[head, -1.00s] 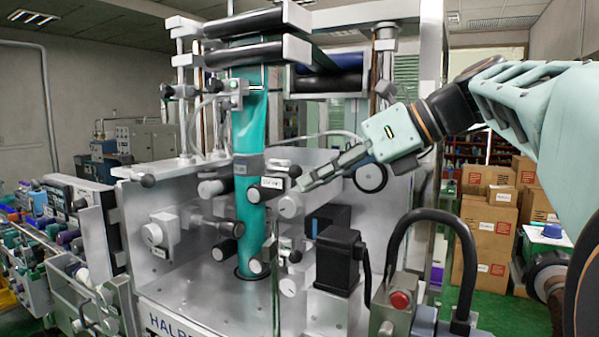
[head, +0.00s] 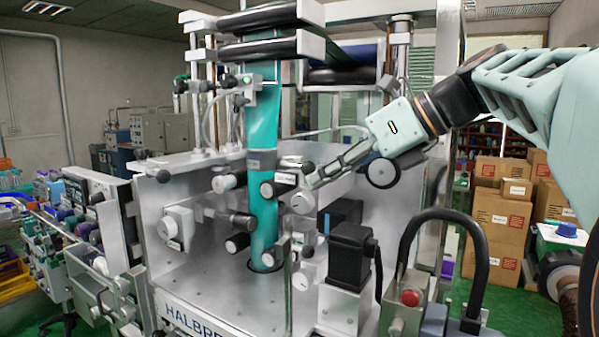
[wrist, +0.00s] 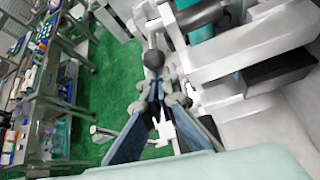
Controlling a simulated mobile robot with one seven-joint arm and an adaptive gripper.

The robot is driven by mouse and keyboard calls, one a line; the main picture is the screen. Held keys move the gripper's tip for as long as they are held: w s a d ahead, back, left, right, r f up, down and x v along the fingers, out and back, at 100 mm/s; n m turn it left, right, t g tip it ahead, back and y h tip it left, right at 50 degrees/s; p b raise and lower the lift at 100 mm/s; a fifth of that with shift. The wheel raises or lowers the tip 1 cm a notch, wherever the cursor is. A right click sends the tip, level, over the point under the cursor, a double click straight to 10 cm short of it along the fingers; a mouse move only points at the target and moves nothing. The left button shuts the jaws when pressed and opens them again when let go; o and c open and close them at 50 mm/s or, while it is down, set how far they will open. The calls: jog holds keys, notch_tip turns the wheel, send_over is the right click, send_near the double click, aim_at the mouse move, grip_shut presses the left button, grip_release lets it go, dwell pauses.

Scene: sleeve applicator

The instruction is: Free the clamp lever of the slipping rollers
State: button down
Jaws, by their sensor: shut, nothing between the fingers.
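A teal sleeve tube (head: 262,120) runs down through the machine, with several small rollers (head: 237,243) on both sides of it. A small block with a white label (head: 285,179) sits in front of the tube; its text is too small to read. A black ball knob (head: 308,167), seemingly the clamp lever's, is beside this block. My gripper (head: 314,180) is shut and empty, its fingertips close to the knob. In the wrist view a dark ball (wrist: 153,58) shows just beyond the shut fingertips; I cannot tell whether they touch it. The rest of the lever is hard to make out.
A black motor (head: 351,255) and a thick black hose (head: 455,225) with a red button (head: 410,298) are below my arm. Cardboard boxes (head: 497,230) stand at right.

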aim_at(312, 165)
jog(key=shift+r+p, duration=0.2)
jog(key=shift+p, duration=0.15)
notch_tip(312, 165, up, 3)
jog(key=p, duration=0.7)
jog(key=shift+f+h, duration=0.15)
jog(key=shift+h, duration=0.25)
jog(key=shift+w+a+r+g+h+p, duration=0.2)
jog(key=shift+a+r+g+h+p, duration=0.15)
jog(key=shift+r+p, duration=0.3)
jog(key=shift+w+a+r+g+h+p, duration=0.2)
jog(key=shift+a+r+g+h+p, duration=0.1)
jog(key=shift+r+h+p, duration=0.3)
jog(key=shift+w+a+r+g+h+p, duration=0.3)
jog(key=shift+r+p, duration=0.2)
jog(key=shift+p, duration=0.25)
jog(key=shift+w+a+r, duration=0.45)
jog(key=shift+a+r, duration=0.1)
jog(key=shift+a, duration=0.25)
jog(key=shift+w+a+r, duration=0.4)
jog(key=shift+a+r, duration=0.15)
jog(key=shift+a, duration=0.25)
